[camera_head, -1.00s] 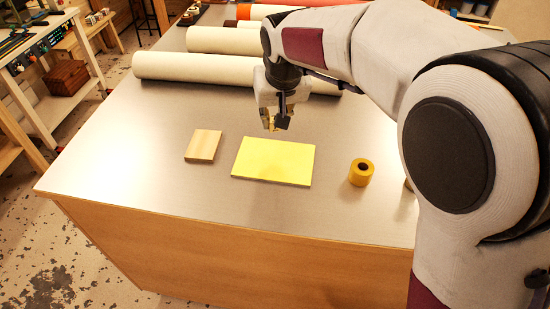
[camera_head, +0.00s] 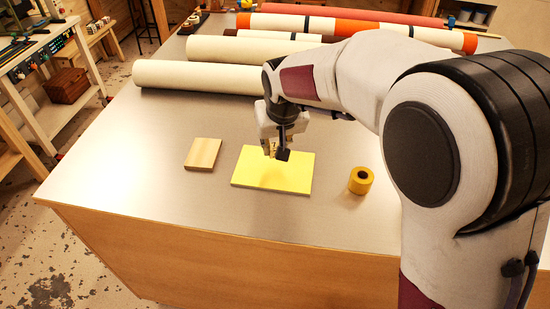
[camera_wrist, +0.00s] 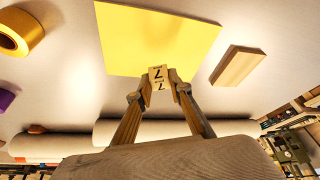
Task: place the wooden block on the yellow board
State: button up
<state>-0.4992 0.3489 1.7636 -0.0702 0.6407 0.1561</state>
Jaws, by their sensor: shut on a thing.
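The yellow board (camera_head: 290,178) lies flat on the table; in the wrist view it (camera_wrist: 150,30) fills the upper middle. My gripper (camera_head: 277,152) is over the board's far part, pointing down. In the wrist view my gripper (camera_wrist: 158,86) is shut on a small pale wooden block (camera_wrist: 158,76) marked with a dark 7. The block looks held at the board's edge in that view; I cannot tell whether it touches the board. In the head view the block is mostly hidden by the fingers.
A flat wooden slab (camera_head: 202,154) lies left of the board, with a gap. A yellow tape roll (camera_head: 361,180) stands to the right. Long white rolls (camera_head: 195,76) lie behind. A purple item (camera_wrist: 6,98) shows at the wrist view's left edge. The table's front left is clear.

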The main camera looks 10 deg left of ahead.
aim_at(275, 169)
jog(key=shift+f, duration=0.45)
jog(key=shift+f, duration=0.1)
jog(key=shift+f, duration=1.75)
jog(key=shift+f, duration=0.1)
jog(key=o, duration=0.8)
